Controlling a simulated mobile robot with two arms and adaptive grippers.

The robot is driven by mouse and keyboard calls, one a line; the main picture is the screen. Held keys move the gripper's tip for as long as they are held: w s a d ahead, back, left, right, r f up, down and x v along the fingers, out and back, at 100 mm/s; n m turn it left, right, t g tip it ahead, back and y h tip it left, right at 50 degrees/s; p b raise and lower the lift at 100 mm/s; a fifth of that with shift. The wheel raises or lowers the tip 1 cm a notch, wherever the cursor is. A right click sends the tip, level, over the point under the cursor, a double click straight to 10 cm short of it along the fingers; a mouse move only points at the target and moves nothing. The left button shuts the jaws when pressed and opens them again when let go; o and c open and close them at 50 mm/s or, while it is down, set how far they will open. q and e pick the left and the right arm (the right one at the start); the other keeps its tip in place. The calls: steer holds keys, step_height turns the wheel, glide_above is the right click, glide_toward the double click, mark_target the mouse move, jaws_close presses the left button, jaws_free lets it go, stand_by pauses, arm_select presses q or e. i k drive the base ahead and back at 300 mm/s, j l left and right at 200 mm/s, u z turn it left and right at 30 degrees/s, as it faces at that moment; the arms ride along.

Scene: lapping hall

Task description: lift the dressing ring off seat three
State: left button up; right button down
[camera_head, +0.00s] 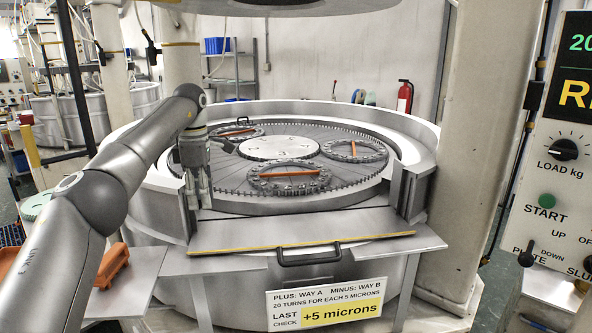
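Three toothed grey rings, each with an orange bar across it, lie on the lapping plate (228,176): a front ring (252,184), a right ring (383,151) and a back-left ring (258,131). A pale disc (278,148) with small marks sits between them. I cannot read which ring is on seat three. My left gripper (199,203) points down at the left front of the machine, left of the front ring and apart from it. Its fingers look empty, but the gap between them is unclear. My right gripper is not in view.
A raised rim (400,125) surrounds the plate, with a front shelf (300,233) and a black handle (308,256) below it. A thick column (478,130) and control panel (560,170) stand at right. An orange tray (112,266) lies at lower left.

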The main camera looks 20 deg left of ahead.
mark_target(254, 176)
steer(key=i, duration=1.6)
